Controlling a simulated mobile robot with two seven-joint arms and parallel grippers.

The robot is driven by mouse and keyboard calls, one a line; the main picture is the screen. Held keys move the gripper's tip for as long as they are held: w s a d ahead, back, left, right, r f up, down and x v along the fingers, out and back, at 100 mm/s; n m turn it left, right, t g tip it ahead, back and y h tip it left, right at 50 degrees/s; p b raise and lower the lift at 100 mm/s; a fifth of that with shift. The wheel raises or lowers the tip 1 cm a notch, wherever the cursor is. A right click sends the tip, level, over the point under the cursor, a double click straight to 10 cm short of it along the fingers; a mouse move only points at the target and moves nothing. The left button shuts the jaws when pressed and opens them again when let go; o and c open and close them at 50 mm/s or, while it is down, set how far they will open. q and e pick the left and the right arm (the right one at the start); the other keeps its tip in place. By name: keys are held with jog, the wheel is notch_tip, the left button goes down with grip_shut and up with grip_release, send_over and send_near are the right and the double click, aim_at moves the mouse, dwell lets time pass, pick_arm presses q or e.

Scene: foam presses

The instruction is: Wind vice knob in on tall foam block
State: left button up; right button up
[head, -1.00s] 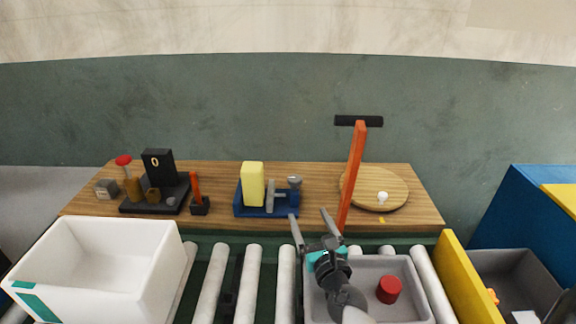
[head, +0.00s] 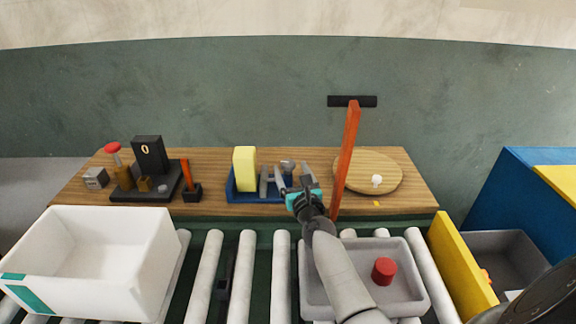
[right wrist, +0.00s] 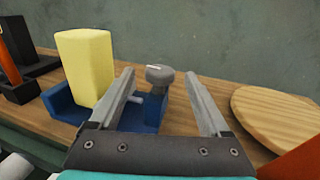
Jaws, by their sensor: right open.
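The tall yellow foam block (head: 245,169) stands upright in the blue vice (head: 232,192), left of a grey jaw plate (head: 264,182). In the right wrist view the foam block (right wrist: 85,68) is left of the fingers. The grey round vice knob (right wrist: 160,76) has a white mark on top and shows between the two fingertips; in the head view it (head: 287,164) is partly hidden by the fingers. My right gripper (head: 292,174) is open and points at the knob from the front. I cannot tell whether a finger touches it.
An upright orange lever (head: 346,150) with a black crossbar stands just right of my gripper, near a round wooden board (head: 350,178). A black press (head: 149,155) and an orange-handled tool (head: 187,175) stand left. White (head: 80,285) and grey (head: 415,262) bins sit on rollers.

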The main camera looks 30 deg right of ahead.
aim_at(290, 167)
jog(key=shift+b+x, duration=0.5)
jog(key=shift+x, duration=1.45)
jog(key=shift+c, duration=0.4)
grip_shut()
